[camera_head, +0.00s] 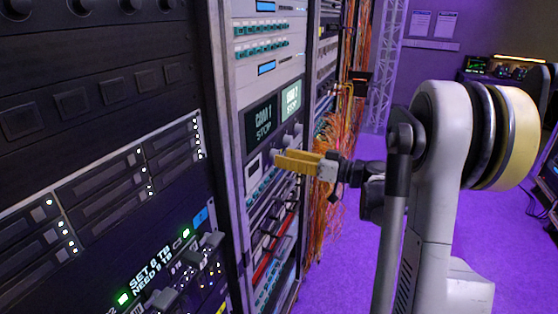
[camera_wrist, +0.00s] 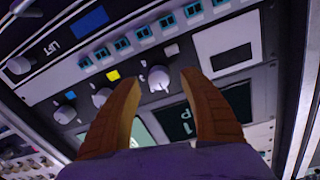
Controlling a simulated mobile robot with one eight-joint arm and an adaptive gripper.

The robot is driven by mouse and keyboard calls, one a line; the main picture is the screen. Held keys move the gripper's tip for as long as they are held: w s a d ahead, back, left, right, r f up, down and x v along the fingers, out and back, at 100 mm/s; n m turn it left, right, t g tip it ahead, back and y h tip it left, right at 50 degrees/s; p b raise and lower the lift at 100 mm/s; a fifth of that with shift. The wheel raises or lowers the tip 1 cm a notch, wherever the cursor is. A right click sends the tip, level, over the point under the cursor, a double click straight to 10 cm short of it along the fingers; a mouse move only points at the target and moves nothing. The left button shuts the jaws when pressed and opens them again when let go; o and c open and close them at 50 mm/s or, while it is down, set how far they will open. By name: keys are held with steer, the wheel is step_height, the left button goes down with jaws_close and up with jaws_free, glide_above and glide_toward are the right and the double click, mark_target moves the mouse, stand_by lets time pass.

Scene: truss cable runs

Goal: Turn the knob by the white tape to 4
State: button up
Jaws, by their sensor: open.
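In the wrist view, three light grey knobs sit in a row on a grey panel. The knob by the white tape (camera_wrist: 159,78) is the rightmost, with a small white tape patch (camera_wrist: 171,49) above it. The middle knob (camera_wrist: 102,97) has yellow tape (camera_wrist: 112,75), and the left knob (camera_wrist: 64,114) has blue tape (camera_wrist: 70,95). My gripper (camera_wrist: 160,80) is open, its brown fingers on either side of the white-tape knob with gaps between. The dial numbers are too small to read. In the head view, my gripper (camera_head: 280,160) shows yellow fingers at the rack panel.
A dark screen reading STOP (camera_head: 262,122) and a brighter screen (camera_head: 291,100) are above my gripper. A row of teal switches (camera_wrist: 143,33) runs along the panel. Orange cables (camera_head: 330,140) hang to the right of the rack. The purple floor (camera_head: 345,250) is clear.

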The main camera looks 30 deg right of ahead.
steer(key=shift+x, duration=0.95)
jaws_close()
